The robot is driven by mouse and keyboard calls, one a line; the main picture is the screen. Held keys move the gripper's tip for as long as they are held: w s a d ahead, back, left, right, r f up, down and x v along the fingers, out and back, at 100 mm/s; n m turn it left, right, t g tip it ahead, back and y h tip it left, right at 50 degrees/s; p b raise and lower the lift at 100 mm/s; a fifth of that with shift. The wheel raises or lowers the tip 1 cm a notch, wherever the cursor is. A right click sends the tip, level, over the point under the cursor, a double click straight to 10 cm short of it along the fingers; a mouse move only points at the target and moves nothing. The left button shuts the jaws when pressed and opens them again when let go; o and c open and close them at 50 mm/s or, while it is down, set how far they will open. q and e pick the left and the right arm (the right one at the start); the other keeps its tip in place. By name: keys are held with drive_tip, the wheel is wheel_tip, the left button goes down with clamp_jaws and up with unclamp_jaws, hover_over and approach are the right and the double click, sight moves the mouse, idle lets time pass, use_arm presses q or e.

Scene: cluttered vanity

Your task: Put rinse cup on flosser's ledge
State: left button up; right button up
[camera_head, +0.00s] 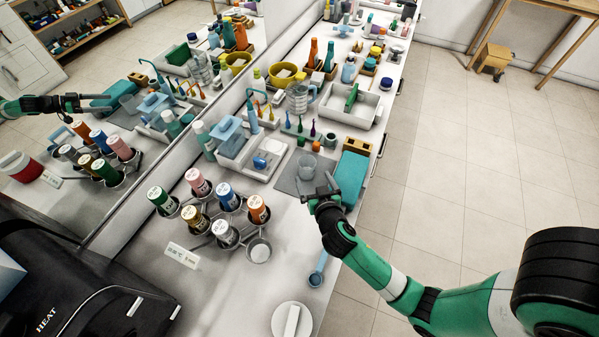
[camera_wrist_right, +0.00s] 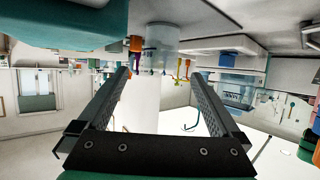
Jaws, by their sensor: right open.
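The rinse cup, a clear cup (camera_head: 307,168), stands on a dark grey mat near the counter's front edge. It also shows in the right wrist view (camera_wrist_right: 162,42), where the picture is turned upside down, beyond and between my fingertips. My right gripper (camera_head: 318,188) is open and empty, just on the near side of the cup and apart from it. The flosser (camera_head: 229,137) has a blue tank and white body, behind and left of the cup. Its white tray-like ledge (camera_head: 252,174) reaches toward the mat and carries a small blue-and-white item. My left gripper is not in view.
A teal box (camera_head: 351,178) stands right of the cup, close to my gripper. A rack of several capped bottles (camera_head: 226,196) is at left. Behind are small coloured brushes and a white basin (camera_head: 362,112). A mirror lines the back.

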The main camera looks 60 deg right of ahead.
sight(305, 158)
drive_tip(key=x, duration=0.6)
drive_tip(key=shift+w+d, duration=0.15)
drive_tip(key=shift+w, duration=0.1)
drive_tip(key=b+x, duration=0.1)
drive_tip(key=x, duration=0.4)
drive_tip(key=shift+d+r, duration=0.15)
drive_tip(key=c, duration=1.3)
drive_tip(key=shift+r, duration=0.1)
drive_tip(key=shift+r, duration=0.3)
wheel_tip(305, 158, up, 3)
drive_tip(key=shift+f+p, duration=0.25)
drive_tip(key=shift+p, duration=0.3)
drive_tip(key=s+a+r+p, duration=0.1)
drive_tip(key=s+a+r, duration=0.1)
drive_tip(key=s+r, duration=0.1)
drive_tip(key=s+a+r+p, duration=0.2)
drive_tip(key=s+a+r, duration=0.1)
drive_tip(key=s, duration=0.1)
drive_tip(key=s+a+r+p, duration=0.2)
drive_tip(key=s+a+r, duration=0.1)
drive_tip(key=s, duration=0.1)
drive_tip(key=shift+s+r, duration=0.3)
drive_tip(key=shift+r, duration=0.05)
